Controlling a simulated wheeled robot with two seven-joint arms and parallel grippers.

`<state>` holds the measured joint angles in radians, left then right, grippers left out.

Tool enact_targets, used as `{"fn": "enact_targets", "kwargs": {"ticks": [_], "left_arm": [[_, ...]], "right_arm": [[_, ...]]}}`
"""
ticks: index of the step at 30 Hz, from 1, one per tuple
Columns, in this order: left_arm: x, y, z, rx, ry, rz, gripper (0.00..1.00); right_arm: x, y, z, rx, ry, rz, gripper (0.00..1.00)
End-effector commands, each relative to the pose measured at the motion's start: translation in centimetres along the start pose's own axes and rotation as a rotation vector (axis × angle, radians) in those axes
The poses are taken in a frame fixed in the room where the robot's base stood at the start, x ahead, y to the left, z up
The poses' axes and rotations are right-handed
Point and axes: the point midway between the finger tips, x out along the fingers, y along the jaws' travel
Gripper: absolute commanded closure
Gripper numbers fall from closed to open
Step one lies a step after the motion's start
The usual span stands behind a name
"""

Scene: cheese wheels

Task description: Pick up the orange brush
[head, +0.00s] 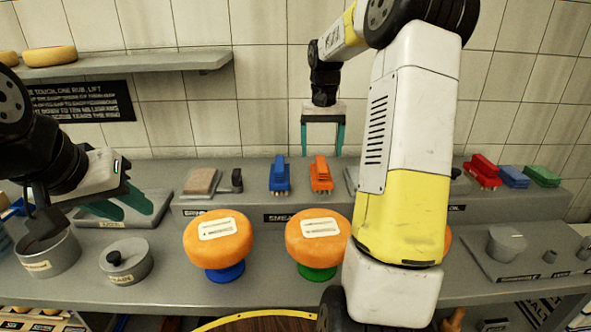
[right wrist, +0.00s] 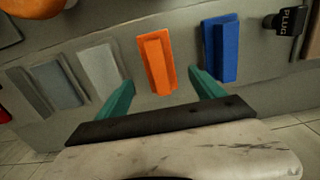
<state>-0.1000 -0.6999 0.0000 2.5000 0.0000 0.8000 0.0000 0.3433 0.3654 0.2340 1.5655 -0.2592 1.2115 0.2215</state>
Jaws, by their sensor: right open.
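The orange brush (head: 320,176) lies on the raised grey shelf at the back of the counter, right of a blue brush (head: 279,177). In the right wrist view the orange brush (right wrist: 157,62) appears between the fingertips, with the blue brush (right wrist: 221,48) to its right. My right gripper (head: 322,150) is open and empty, above and behind the orange brush, with its teal fingers apart from it. My left gripper (head: 125,207) looks open, over a grey tray at the left.
Two orange cheese wheels (head: 218,238) (head: 319,237) stand on coloured bases in front of the shelf. A grey pot (head: 48,254) and lidded pot (head: 126,260) stand at left. My right arm hides part of the counter.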

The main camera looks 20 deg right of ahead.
Motion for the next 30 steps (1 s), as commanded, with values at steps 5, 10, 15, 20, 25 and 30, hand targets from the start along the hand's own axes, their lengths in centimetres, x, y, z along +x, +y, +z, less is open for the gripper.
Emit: {"fn": "enact_targets", "kwargs": {"ticks": [5, 10, 15, 20, 25, 30], "left_arm": [[0.0, 0.0, 0.0, 0.0, 0.0, 0.0, 0.64], [0.0, 0.0, 0.0, 0.0, 0.0, 0.0, 0.64], [0.0, 0.0, 0.0, 0.0, 0.0, 0.0, 0.64], [0.0, 0.0, 0.0, 0.0, 0.0, 0.0, 0.64], [0.0, 0.0, 0.0, 0.0, 0.0, 0.0, 0.64], [0.0, 0.0, 0.0, 0.0, 0.0, 0.0, 0.64]], "right_arm": [[2.1, 0.0, 0.2, -0.001, -0.003, -0.001, 0.22], [4.6, 0.1, 0.5, -0.001, -0.004, 0.0, 0.22], [6.5, 0.0, 0.4, -0.003, -0.001, 0.0, 0.22], [6.8, 0.0, 0.4, -0.003, 0.001, 0.0, 0.22], [6.8, 0.0, 0.4, -0.003, 0.001, 0.0, 0.34], [6.8, 0.0, 0.4, -0.002, 0.001, -0.001, 0.67]]}}
